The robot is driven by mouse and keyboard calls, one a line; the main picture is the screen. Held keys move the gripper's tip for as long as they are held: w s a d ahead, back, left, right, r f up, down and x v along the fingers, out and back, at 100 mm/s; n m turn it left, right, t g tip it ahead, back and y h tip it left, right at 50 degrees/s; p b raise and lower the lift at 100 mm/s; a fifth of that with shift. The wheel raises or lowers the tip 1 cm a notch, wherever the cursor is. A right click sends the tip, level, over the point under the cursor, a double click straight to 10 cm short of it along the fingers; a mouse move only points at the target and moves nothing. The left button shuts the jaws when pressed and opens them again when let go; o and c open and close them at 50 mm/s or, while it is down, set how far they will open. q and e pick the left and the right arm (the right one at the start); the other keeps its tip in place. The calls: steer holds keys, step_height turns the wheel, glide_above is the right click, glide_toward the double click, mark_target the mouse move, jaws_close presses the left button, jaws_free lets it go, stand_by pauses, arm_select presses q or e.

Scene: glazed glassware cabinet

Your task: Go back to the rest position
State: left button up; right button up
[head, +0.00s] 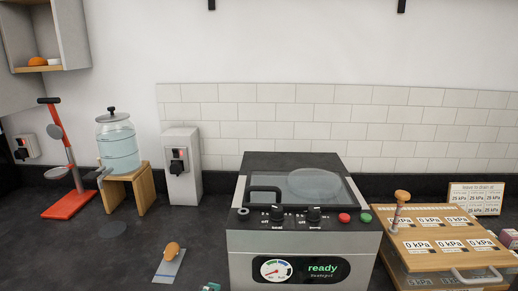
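Neither of my grippers shows in the head view, so I cannot see whether they hold anything. A steel machine (303,238) with a dark top and a clear lid stands on the dark counter in front of me. Its display (322,268) reads "ready", and a round gauge (276,270) sits beside it. The lid looks closed.
A water jar (118,145) stands on a wooden stand (144,186) at the left, beside a red-based press (68,203). An orange-topped item (172,249) lies on the counter. A wooden board (424,224) with kPa labels and an upright handle (399,206) is at the right.

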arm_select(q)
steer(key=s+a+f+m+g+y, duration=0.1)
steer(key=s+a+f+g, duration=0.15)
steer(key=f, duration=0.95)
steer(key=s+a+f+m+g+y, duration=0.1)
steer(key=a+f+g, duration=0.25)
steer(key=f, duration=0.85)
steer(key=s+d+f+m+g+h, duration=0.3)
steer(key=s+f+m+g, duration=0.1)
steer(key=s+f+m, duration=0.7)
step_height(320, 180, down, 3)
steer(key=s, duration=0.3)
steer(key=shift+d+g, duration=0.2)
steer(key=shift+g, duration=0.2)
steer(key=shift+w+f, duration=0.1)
